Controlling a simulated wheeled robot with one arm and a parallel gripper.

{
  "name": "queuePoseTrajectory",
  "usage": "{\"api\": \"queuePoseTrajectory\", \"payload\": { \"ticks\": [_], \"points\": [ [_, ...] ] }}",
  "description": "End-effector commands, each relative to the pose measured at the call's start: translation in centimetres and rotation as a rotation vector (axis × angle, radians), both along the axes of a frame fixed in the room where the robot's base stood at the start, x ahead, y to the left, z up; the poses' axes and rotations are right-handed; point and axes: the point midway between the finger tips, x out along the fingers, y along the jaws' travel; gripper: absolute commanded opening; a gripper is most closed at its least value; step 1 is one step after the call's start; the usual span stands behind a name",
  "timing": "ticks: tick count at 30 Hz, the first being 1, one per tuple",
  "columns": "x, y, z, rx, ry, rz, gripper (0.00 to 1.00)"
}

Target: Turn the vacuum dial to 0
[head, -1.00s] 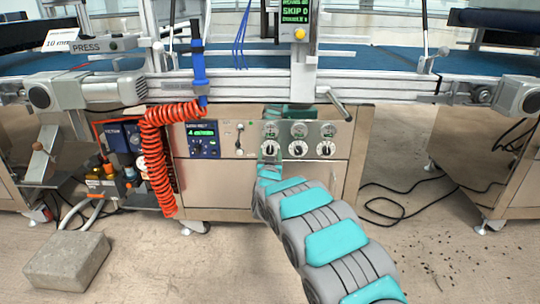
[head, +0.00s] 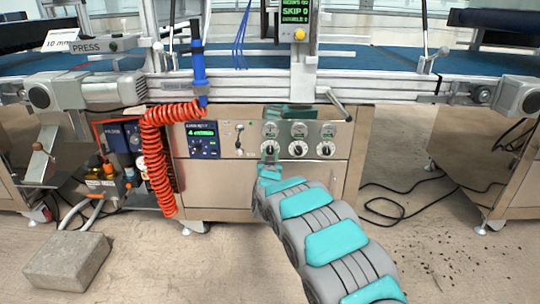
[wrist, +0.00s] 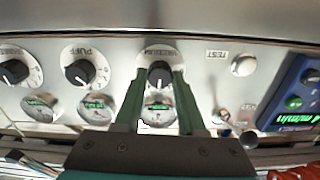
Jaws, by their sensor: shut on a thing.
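The vacuum dial (wrist: 159,75) is a black knob on a round white scale, under the label VACUUM in the wrist view. In the head view the vacuum dial (head: 269,148) is the leftmost of three dials on the metal panel. My gripper (wrist: 159,78) has its two dark green fingers on either side of the black knob, shut on it. The fingers hide the sides of the scale, and I cannot read the setting. A small gauge (wrist: 158,112) shows between the fingers.
The PUFF dial (wrist: 78,66) and another dial (wrist: 15,72) sit beside it. A TEST button (wrist: 243,64), a toggle lever (wrist: 222,116) and a blue speed display (wrist: 295,100) are on the other side. A red coiled hose (head: 158,160) hangs left of the panel.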

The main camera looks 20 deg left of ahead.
Motion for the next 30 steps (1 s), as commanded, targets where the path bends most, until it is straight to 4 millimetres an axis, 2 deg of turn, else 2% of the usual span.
{"api": "queuePoseTrajectory", "payload": {
  "ticks": [8,14,30],
  "points": [
    [0.0,0.0,0.13,-0.031,-0.006,0.0,0.0],
    [0.03,-0.03,0.33,-0.129,-0.029,-0.001,0.0],
    [0.0,0.02,0.31,-0.606,-0.142,0.001,0.0]
  ]
}}
